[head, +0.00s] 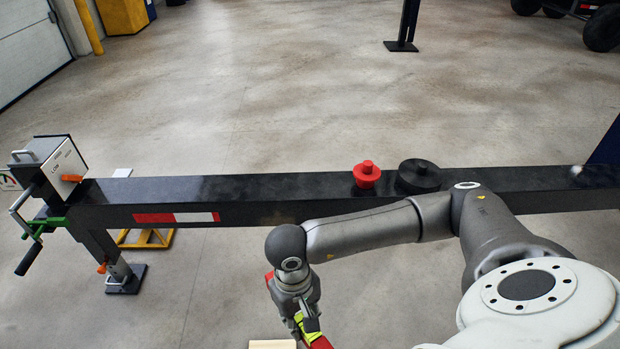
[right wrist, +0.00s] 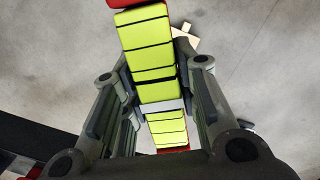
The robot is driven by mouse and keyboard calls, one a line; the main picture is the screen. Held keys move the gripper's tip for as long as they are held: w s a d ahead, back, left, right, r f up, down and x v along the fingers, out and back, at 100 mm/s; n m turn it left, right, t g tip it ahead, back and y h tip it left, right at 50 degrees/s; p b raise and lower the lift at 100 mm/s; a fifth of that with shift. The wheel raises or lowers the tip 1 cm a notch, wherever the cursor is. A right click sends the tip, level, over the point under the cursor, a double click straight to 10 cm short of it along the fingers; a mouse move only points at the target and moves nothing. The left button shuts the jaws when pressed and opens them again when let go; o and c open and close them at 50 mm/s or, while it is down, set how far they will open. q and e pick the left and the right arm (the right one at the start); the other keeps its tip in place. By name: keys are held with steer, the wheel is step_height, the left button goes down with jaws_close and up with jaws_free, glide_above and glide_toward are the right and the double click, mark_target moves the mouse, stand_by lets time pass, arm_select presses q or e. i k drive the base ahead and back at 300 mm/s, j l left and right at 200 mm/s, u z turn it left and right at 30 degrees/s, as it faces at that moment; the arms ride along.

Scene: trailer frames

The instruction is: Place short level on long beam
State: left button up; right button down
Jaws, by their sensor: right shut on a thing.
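The short level (right wrist: 152,75) is a yellow-green bar with dark cross lines and red ends. It lies between the fingers of my right gripper (head: 306,322), which is shut on it. In the head view, parts of the level (head: 319,343) show at the bottom, in front of and below the long beam (head: 260,187). The level is apart from the beam. The beam is black, runs across the head view and has a red and white marking near its left end. My right arm hides part of its front face. My left gripper is not in view.
A red knob (head: 366,175) and a black round piece (head: 419,176) stand on the beam's top. A crank box (head: 48,166) stands at its left end. The beam's top between box and red knob is bare. A pale wooden piece (head: 272,344) shows at the bottom edge.

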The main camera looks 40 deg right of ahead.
mark_target(180, 194)
steer(key=i+j+z, duration=0.1)
steer(key=j, duration=0.4)
steer(key=i+j+z, duration=0.1)
steer(key=j, duration=0.4)
steer(key=i+j+z, duration=0.1)
steer(key=j, duration=0.45)
steer(key=i+j+z, duration=0.15)
steer(key=i, duration=0.4)
steer(key=i+j+z, duration=0.1)
steer(key=i, duration=0.4)
steer(key=i+j+z, duration=0.15)
steer(key=i+j, duration=0.2)
steer(key=i, duration=0.15)
